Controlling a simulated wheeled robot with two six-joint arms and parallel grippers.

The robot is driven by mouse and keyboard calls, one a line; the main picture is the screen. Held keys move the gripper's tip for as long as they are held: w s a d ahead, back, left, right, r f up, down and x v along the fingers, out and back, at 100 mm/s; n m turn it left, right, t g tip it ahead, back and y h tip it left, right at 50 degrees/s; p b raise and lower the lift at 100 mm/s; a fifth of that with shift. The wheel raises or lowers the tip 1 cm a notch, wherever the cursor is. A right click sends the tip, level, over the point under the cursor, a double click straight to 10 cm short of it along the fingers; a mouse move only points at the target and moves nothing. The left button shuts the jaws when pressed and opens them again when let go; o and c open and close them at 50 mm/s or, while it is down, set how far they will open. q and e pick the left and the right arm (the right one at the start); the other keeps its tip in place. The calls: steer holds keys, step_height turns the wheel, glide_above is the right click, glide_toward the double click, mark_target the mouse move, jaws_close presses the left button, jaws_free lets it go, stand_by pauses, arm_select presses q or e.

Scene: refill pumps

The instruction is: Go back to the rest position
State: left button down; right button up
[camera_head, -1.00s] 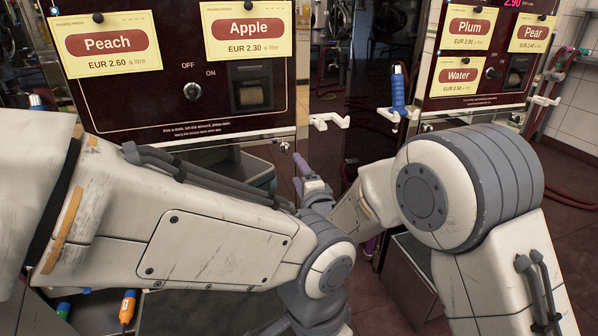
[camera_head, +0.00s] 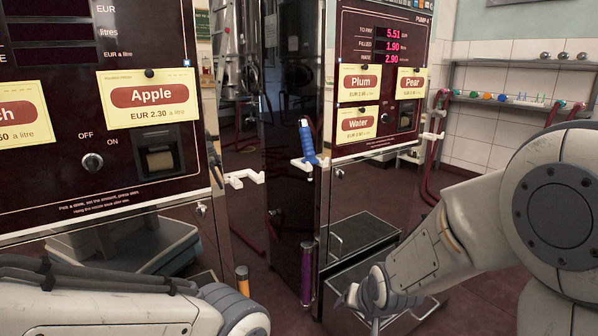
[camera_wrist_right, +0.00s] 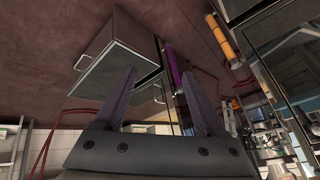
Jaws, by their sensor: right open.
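My right gripper (camera_head: 358,300) is at the lower middle right of the head view, pointing down and away. In the right wrist view its two fingers (camera_wrist_right: 160,98) are spread apart with nothing between them. My left arm crosses the bottom left corner of the head view, and its gripper is out of the frame.
A dark red pump with an Apple card (camera_head: 152,98) stands on the left. Another with Plum, Pear and Water cards (camera_head: 358,125) stands behind. A blue-handled nozzle (camera_head: 308,148) hangs at its side. A metal bin (camera_head: 375,275) stands close to my right gripper.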

steer(key=s+d+f+n+g+h, duration=0.15)
steer(key=s+d+n+g, duration=0.35)
steer(key=s, duration=0.7)
steer(key=s+a+r+n+g+y, duration=0.1)
steer(key=s+a+r+n, duration=0.2)
steer(key=s+a, duration=0.35)
steer(key=s+a+r+n+g, duration=0.1)
steer(key=s+a+r+n, duration=0.15)
steer(key=s+a, duration=0.35)
step_height(320, 180, up, 37)
steer(key=s+p, duration=0.1)
steer(key=p, duration=3.5)
steer(key=shift+d+f+p, duration=0.2)
steer(key=shift+d+p, duration=0.2)
